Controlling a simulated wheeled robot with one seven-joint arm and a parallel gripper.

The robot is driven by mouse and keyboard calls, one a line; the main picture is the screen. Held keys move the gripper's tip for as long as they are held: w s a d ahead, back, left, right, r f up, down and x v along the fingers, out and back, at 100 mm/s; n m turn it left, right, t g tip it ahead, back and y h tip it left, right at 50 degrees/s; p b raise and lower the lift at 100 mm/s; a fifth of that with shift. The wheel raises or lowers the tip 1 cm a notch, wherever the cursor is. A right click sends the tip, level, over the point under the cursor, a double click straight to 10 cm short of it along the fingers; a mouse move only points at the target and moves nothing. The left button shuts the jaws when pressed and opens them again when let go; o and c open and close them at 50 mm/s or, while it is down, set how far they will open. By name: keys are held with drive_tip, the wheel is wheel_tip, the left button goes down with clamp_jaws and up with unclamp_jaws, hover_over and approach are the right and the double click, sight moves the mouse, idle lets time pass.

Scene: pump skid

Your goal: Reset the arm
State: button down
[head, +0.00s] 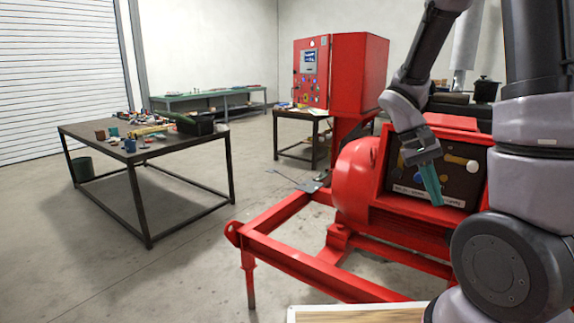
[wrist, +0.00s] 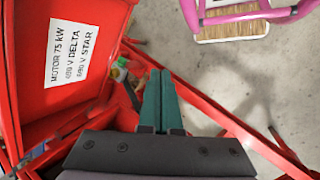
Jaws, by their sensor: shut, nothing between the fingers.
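My gripper (head: 431,182) has teal fingers and hangs in front of the open terminal box (head: 470,168) on the red pump skid. Its fingers point downward and are together with nothing between them. In the wrist view the gripper (wrist: 162,90) shows two teal fingers side by side above the red skid frame (wrist: 225,115). My arm comes in from the right side of the head view and hides part of the skid. The dark box inside holds a yellow knob and a pale round part.
A red control cabinet (head: 358,75) stands behind the skid. A dark workbench (head: 190,160) with several small items is at left, and a green bench (head: 215,95) is along the back wall. A labelled red panel (wrist: 65,50) is close in the wrist view. Open floor lies between.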

drive_tip(key=s+a+r+t+y, duration=0.1)
drive_tip(key=a+r+t+y, duration=0.1)
drive_tip(key=r, duration=0.4)
drive_tip(key=s+a+r+m+t+y, duration=0.1)
drive_tip(key=s+a+r+t+y, duration=0.1)
drive_tip(key=a+r+t, duration=0.2)
drive_tip(key=s+a+r+t+y, duration=0.1)
drive_tip(key=r+t, duration=0.4)
drive_tip(key=r, duration=0.5)
drive_tip(key=shift+s+a+r+y, duration=0.2)
drive_tip(key=shift+a+y, duration=0.3)
drive_tip(key=shift+a, duration=0.6)
